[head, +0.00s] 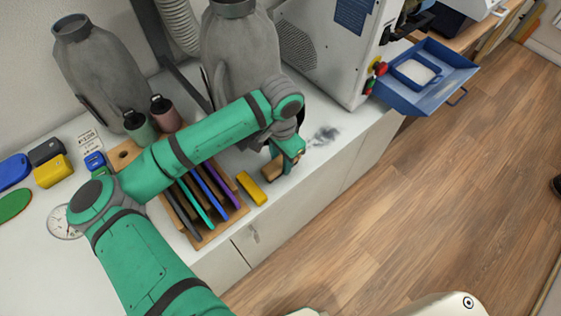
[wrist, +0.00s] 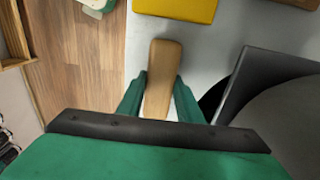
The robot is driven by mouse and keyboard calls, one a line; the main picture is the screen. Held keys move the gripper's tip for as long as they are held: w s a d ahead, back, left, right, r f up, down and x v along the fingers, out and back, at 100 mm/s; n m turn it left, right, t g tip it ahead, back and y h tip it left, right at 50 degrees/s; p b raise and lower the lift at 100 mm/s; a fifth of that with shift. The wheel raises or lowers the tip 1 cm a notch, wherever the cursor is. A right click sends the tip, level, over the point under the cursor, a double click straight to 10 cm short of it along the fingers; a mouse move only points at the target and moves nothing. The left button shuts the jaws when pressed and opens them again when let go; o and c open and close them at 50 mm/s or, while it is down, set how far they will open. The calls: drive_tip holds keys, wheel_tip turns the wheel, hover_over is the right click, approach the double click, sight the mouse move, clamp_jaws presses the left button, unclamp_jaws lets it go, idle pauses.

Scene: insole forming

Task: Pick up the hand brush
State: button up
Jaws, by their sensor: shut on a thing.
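The hand brush shows as a tan wooden handle (wrist: 164,58) in the wrist view. It also shows in the head view (head: 272,169), near the front edge of the white counter. My gripper (wrist: 160,92) has its green fingers on both sides of the handle and is shut on it. The handle's rounded end sticks out past the fingertips. The brush's other end is hidden behind my gripper. I cannot tell whether the brush touches the counter.
A yellow block (head: 251,188) lies just left of the brush. A wooden rack (head: 240,209) with several coloured slats stands left of it. Grey bottle-shaped forms (head: 240,50) stand behind. A white machine (head: 325,60) with a blue drawer (head: 425,98) is at right. A dark smudge marks the counter.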

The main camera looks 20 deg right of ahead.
sight(281, 160)
wheel_tip(281, 160, up, 3)
drive_tip(key=s+d+r, duration=0.5)
drive_tip(key=s+r, duration=0.4)
drive_tip(key=s, duration=0.4)
drive_tip(key=shift+r, duration=0.4)
drive_tip(key=o, duration=0.6)
drive_tip(key=shift+c, duration=0.2)
clamp_jaws()
